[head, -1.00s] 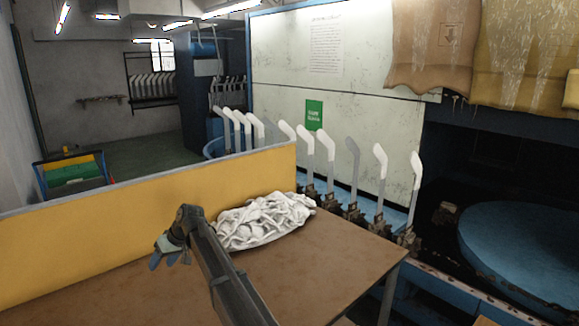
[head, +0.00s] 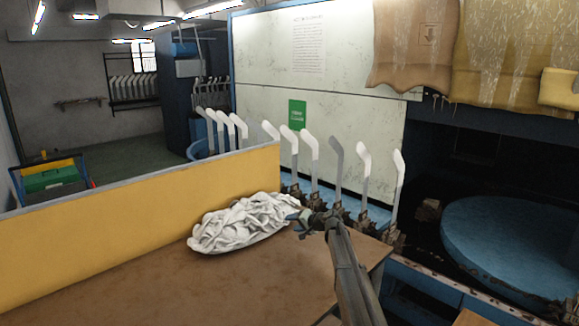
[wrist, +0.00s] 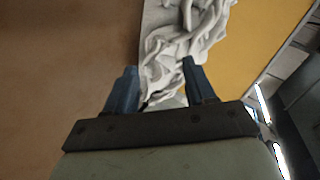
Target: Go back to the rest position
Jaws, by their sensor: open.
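My gripper (head: 303,218) is at the right end of the sock pile in the head view, over the brown table (head: 140,290). In the wrist view my gripper (wrist: 155,82) shows two blue fingers spread apart with nothing held between them. The pile of white socks (head: 243,222) lies crumpled on the table against the yellow panel. It also shows in the wrist view (wrist: 185,40), beyond the fingertips. I cannot tell the exact gap between fingers and pile.
The yellow panel (head: 130,215) stands along the table's back edge. Several upright white boarding forms (head: 364,172) and one grey form (head: 336,165) stand behind the table to the right. A round blue table (head: 515,240) is at the far right. The table's front left is clear.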

